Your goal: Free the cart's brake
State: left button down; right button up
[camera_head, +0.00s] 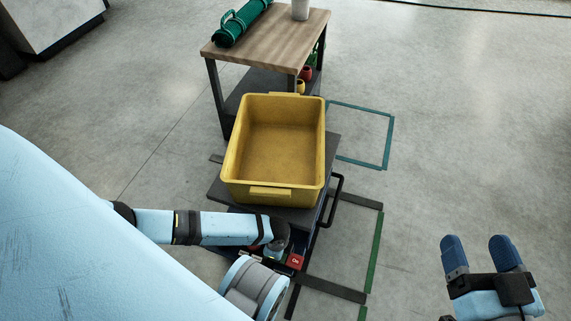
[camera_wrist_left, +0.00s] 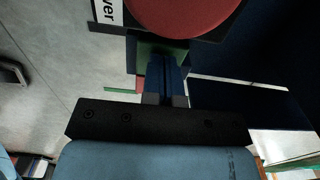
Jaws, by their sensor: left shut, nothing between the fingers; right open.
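The cart (camera_head: 326,160) stands in the middle of the head view with a yellow bin on its dark top. A small red part marked "On" (camera_head: 295,261) shows low on its near side, beside my left wrist. My left arm reaches over there and its fingers are hidden in the head view. In the left wrist view my left gripper (camera_wrist_left: 166,62) is shut and empty, its blue fingertips close to a green part (camera_wrist_left: 147,52) below a red round part (camera_wrist_left: 185,12). I cannot tell whether they touch. My right gripper (camera_head: 477,244) is open and empty over the floor at right.
The yellow bin (camera_head: 231,160) looks empty. A wooden-topped table (camera_head: 275,35) stands behind the cart with a green roll (camera_head: 240,22) and a pale cup (camera_head: 300,10) on it. Teal (camera_head: 388,140) and green (camera_head: 375,250) lines mark the floor. The floor at right is clear.

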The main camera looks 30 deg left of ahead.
pick_arm(q)
jog(key=shift+f, duration=0.6)
pick_arm(e)
jog(key=shift+f, duration=0.25)
pick_arm(q)
jog(key=shift+r+p, duration=0.4)
jog(key=shift+r, duration=0.25)
notch_tip(320, 180, up, 2)
jog(key=shift+r+p, duration=0.1)
jog(key=shift+p, duration=1.1)
jog(key=shift+r+p, duration=0.95)
jog(key=shift+p, duration=0.2)
jog(key=shift+r+p, duration=0.95)
jog(key=shift+p, duration=0.1)
pick_arm(e)
notch_tip(320, 180, up, 7)
jog(key=s+m+t, duration=0.1)
jog(key=m, duration=0.1)
jog(key=shift+s+a, duration=0.2)
jog(key=shift+s, duration=0.05)
jog(key=shift+f, duration=0.1)
